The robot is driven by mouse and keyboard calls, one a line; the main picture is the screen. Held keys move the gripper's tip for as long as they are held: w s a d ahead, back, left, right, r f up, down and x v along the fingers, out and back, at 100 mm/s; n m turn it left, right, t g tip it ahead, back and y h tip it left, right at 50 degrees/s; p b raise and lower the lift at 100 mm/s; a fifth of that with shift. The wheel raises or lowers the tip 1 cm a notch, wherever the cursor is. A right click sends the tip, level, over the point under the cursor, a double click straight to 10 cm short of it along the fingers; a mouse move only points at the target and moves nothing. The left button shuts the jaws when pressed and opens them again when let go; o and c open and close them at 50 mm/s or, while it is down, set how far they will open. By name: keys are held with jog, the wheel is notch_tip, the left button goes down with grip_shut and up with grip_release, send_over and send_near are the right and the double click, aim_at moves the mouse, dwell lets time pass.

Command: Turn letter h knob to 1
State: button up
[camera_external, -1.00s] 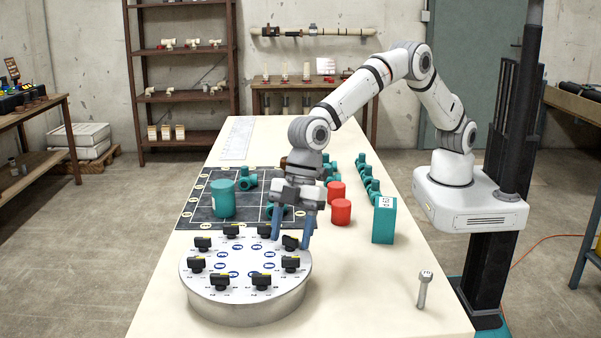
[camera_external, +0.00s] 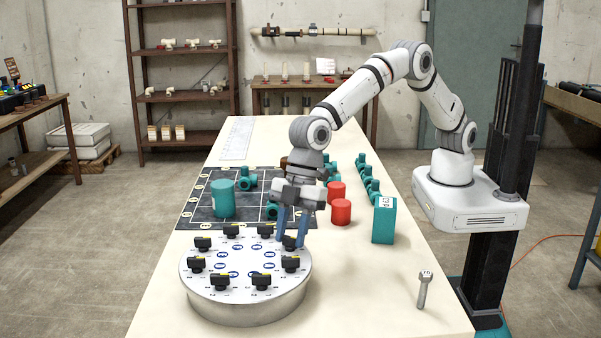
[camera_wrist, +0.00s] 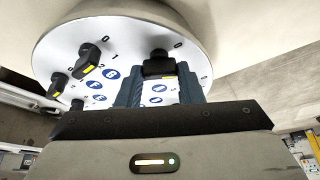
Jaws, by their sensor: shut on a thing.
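The round silver dial plate (camera_external: 245,308) stands on the table with several black knobs around its top and blue letter labels inside the ring. My gripper (camera_external: 291,240) points down at the plate's back right, its blue fingers shut on the black knob there (camera_external: 289,243).
Neighbouring knobs (camera_external: 265,231) (camera_external: 290,264) stand close on both sides. A dark grid mat (camera_external: 190,212) with teal parts lies behind the plate. Red cylinders (camera_external: 341,212) and a teal box (camera_external: 384,221) stand to the right. The table's front right holds an upright bolt-like piece (camera_external: 424,290).

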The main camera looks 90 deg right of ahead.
jog(key=shift+m, duration=0.3)
jog(key=shift+s+a+m+t+h, duration=0.1)
jog(key=shift+m+t+h, duration=0.3)
jog(key=shift+m, duration=0.85)
jog(key=shift+s+m+t+h, duration=0.1)
jog(key=shift+m+t+h, duration=0.3)
jog(key=shift+m, duration=0.85)
jog(key=o, duration=1)
jog(key=shift+c, duration=0.2)
jog(key=shift+r, duration=0.1)
jog(key=v, duration=0.7)
jog(key=shift+r+b, duration=0.3)
jog(key=shift+b, duration=0.05)
